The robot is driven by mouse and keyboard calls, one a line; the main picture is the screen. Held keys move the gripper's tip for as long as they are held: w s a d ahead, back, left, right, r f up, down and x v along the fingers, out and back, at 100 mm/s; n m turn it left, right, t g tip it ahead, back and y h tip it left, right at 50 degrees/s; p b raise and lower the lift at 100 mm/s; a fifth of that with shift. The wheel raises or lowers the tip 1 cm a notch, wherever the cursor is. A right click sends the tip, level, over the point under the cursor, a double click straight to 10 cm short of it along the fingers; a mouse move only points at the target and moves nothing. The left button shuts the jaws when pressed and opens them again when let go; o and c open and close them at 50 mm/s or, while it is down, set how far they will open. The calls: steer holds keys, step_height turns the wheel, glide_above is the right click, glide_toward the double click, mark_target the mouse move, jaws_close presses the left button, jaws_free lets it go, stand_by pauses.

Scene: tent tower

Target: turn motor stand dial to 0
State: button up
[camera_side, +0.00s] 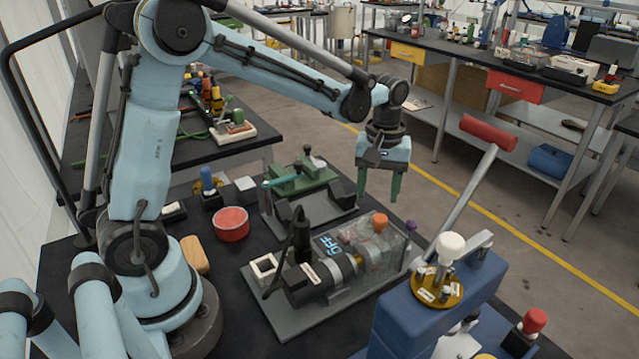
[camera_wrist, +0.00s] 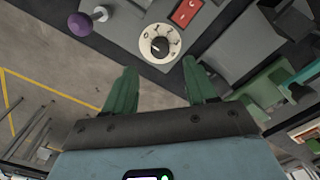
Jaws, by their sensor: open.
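The dial (camera_wrist: 160,44) is a cream disc with dark marks and a black knob, on a grey plate ahead of my fingertips in the wrist view. A 0 seems to show near its upper left; where the knob points is too small to tell. In the side view I cannot make out the dial. The motor stand (camera_side: 255,314) there is a grey plate carrying a dark motor (camera_side: 318,280) and a clear cover. My gripper (camera_side: 380,192) hangs above and behind the stand's far right end. Its green fingers (camera_wrist: 160,70) are open and empty, apart from the dial.
A purple knob (camera_wrist: 80,24) and a red switch (camera_wrist: 185,12) flank the dial. In the side view, a blue machine with a long red-handled lever (camera_side: 488,133) stands at front right. A green device (camera_side: 303,177) lies left of my gripper. Open floor is behind it.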

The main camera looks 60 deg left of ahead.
steer(key=shift+r, duration=2.85)
steer(key=s+d+m+t, duration=0.1)
steer(key=s+m+t, duration=0.6)
steer(key=s, duration=0.6)
steer(key=shift+d+f+m, duration=0.15)
steer(key=shift+m, duration=0.95)
